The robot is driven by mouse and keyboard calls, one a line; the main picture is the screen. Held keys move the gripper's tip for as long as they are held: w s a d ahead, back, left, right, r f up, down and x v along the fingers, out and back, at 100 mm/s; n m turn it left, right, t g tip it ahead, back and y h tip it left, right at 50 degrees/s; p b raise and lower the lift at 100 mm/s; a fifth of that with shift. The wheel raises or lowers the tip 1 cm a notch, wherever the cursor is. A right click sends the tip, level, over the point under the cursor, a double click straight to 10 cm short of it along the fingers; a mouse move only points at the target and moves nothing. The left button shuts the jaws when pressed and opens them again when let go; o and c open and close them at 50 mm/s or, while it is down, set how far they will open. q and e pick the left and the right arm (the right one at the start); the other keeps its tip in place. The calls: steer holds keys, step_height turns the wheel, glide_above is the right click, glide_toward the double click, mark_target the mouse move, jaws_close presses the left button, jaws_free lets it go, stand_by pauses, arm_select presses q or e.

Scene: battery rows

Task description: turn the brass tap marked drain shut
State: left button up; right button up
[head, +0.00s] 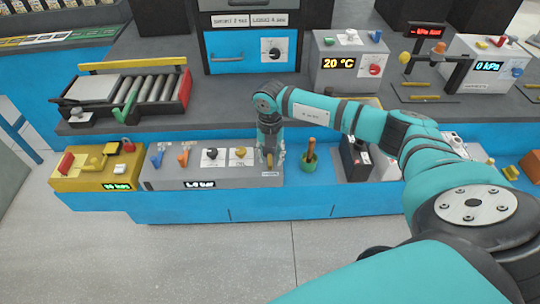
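My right gripper (271,158) points straight down over the right end of a grey panel box (220,180) on the front shelf. A small brass tap handle (269,160) shows at its fingertips, largely covered by the fingers. I cannot tell whether the fingers touch it or how far they are closed. A small label (270,174) sits on the box front below it, too small to read. My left gripper is not in view.
The grey box also carries a blue tap (157,155), an orange tap (183,155) and two dials. A green pot with a brown handle (309,158) stands close to the right. A yellow box (98,170) is at left. A roller conveyor (150,90) lies behind.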

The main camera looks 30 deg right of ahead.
steer(key=shift+f, duration=0.6)
jaws_close()
